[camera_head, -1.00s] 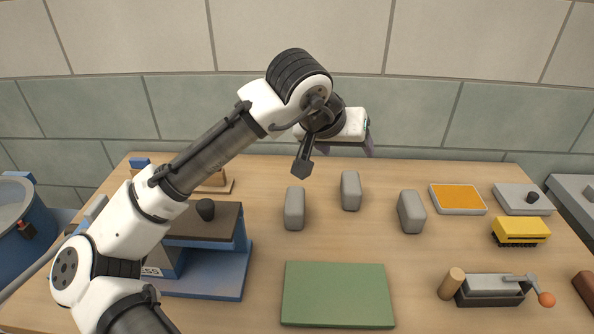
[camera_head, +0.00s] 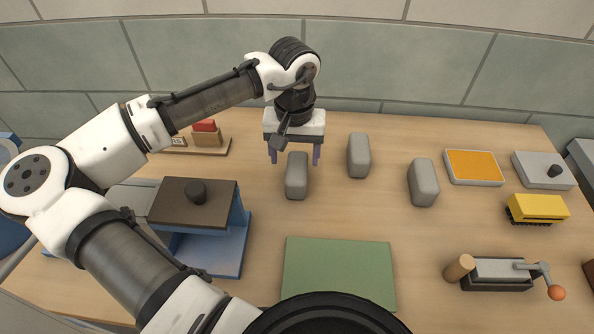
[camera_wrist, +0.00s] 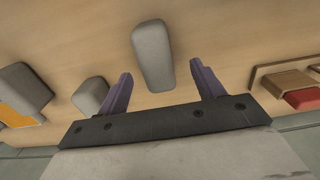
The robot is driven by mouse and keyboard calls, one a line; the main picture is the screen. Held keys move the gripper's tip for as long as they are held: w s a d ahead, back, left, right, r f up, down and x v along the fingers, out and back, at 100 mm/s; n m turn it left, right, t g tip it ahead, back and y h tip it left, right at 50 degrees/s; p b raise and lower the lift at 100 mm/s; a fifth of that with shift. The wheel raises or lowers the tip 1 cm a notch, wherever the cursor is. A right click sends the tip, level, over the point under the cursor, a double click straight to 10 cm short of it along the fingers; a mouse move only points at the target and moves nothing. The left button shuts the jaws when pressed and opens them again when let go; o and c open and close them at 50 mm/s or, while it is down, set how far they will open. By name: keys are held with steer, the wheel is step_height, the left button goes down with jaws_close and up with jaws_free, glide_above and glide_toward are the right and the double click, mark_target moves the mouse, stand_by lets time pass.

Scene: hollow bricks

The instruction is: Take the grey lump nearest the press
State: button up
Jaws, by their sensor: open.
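Three grey lumps stand on the wooden table. The left one (camera_head: 297,176) is nearest the blue press (camera_head: 196,218), which has a dark top plate and a black knob. The middle lump (camera_head: 359,155) and the right lump (camera_head: 423,182) stand further right. My gripper (camera_head: 295,158) is open and empty, its two purple fingers pointing down at the far end of the left lump. In the wrist view that lump (camera_wrist: 152,54) lies ahead of the gap between the open fingers (camera_wrist: 162,82). I cannot tell how high the fingers are above the table.
A green mat (camera_head: 338,272) lies in front of the lumps. An orange-filled tray (camera_head: 473,167), a yellow brush (camera_head: 538,208) and a cranked grey device (camera_head: 497,272) are at right. A wooden stand with a red block (camera_head: 206,133) is behind the press.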

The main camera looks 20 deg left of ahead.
mark_target(297, 165)
steer(key=shift+d+f+p, duration=0.15)
steer(key=shift+f+p, duration=0.3)
steer(key=shift+f, duration=1.1)
steer(key=shift+d+f+p, duration=0.15)
steer(key=shift+f+p, duration=0.25)
steer(key=shift+f, duration=1.15)
steer(key=c, duration=1.4)
